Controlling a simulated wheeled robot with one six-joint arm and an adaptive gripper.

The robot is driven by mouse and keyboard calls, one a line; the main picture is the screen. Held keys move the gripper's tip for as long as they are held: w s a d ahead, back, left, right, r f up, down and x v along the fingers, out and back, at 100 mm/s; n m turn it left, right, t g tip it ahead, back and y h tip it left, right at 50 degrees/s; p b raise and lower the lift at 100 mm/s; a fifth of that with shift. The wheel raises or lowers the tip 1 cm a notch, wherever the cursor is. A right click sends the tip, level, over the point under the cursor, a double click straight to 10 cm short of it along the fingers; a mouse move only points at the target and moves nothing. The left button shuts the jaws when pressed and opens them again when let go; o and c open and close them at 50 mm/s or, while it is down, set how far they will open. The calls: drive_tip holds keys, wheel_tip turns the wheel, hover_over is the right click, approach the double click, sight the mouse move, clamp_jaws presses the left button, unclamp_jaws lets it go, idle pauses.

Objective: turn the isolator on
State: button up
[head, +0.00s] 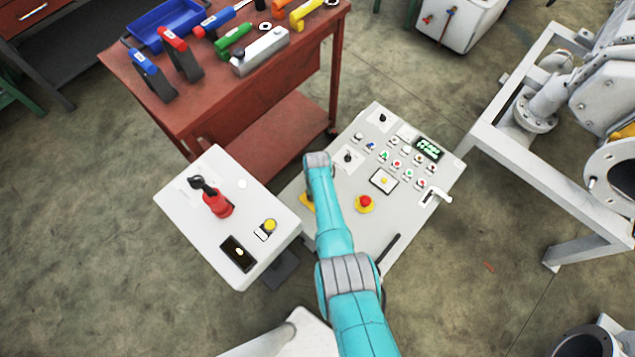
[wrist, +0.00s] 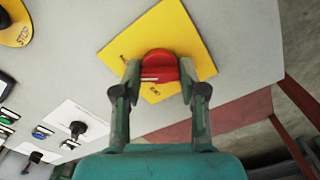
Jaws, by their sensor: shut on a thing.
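The isolator's red rotary knob (wrist: 160,62) sits on a square yellow plate (wrist: 190,28) on the light grey control panel (wrist: 245,30). Its white pointer line lies roughly level in the wrist view, toward the left. Small dark marks show on the plate, too small to read. My gripper (wrist: 160,72) has one finger on each side of the knob and is shut on it. In the head view, my arm hides the knob and my gripper; only an edge of the yellow plate (head: 307,202) shows.
The panel also carries a red emergency stop (head: 365,202), several buttons, a display (head: 428,148) and a white lever (head: 437,195). A white box with a red-and-black handle (head: 213,200) stands at left. A red-brown tool bench (head: 190,112) is behind; a white machine frame (head: 500,145) is at right.

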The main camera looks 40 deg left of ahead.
drive_tip(key=shift+m, duration=1.2)
drive_tip(key=o, duration=1.1)
drive_tip(key=shift+o, duration=0.2)
drive_tip(key=shift+r, duration=0.1)
wheel_tip(320, 180, up, 12)
drive_tip(key=shift+d, duration=0.1)
